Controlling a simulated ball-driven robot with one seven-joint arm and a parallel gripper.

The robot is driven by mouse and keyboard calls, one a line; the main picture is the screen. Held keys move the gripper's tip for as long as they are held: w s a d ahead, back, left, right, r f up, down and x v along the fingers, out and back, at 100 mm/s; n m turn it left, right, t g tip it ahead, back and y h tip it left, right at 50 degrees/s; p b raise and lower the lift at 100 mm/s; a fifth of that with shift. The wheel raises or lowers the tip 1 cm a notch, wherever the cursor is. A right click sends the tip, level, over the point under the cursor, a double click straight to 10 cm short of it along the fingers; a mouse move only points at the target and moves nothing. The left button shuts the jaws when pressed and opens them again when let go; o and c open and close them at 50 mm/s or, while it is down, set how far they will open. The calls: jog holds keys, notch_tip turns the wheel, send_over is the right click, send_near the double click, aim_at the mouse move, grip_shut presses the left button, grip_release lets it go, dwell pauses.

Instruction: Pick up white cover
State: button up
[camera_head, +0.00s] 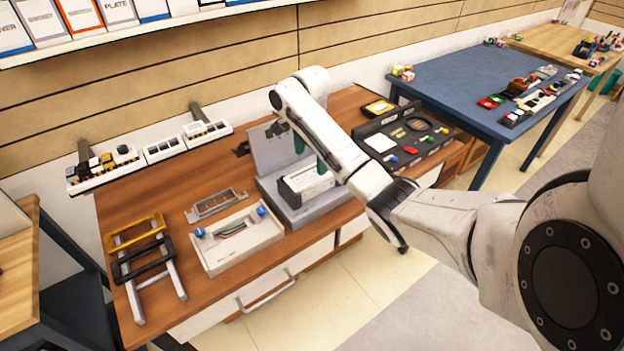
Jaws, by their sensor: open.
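A white block-like piece with small dark print, which looks like the white cover (304,190), sits on a grey stand (325,214) with an upright back plate, near the middle of the brown workbench (120,207). My gripper (310,155) is open above and just behind it, mostly hidden by my white forearm. Two green finger-like parts show on either side of the arm. Whether they touch the white piece cannot be told. The right end of the piece is partly covered by my arm.
A white device with blue knobs (237,238) and a grey frame (216,204) lie left of the stand. Yellow and black handled frames (137,232) lie farther left. A black panel (408,138) is to the right. White racks (103,168) line the wall.

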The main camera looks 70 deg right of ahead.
aim_at(312, 175)
jog(key=f, duration=0.3)
jog(key=shift+s+a+f+p, duration=0.15)
jog(key=shift+s+f+p, duration=0.05)
jog(key=shift+s+p, duration=0.2)
jog(key=shift+w+f, duration=0.1)
jog(key=shift+f, duration=0.6)
jog(key=shift+c, duration=0.2)
jog(key=c, duration=1)
jog(key=shift+r, duration=0.2)
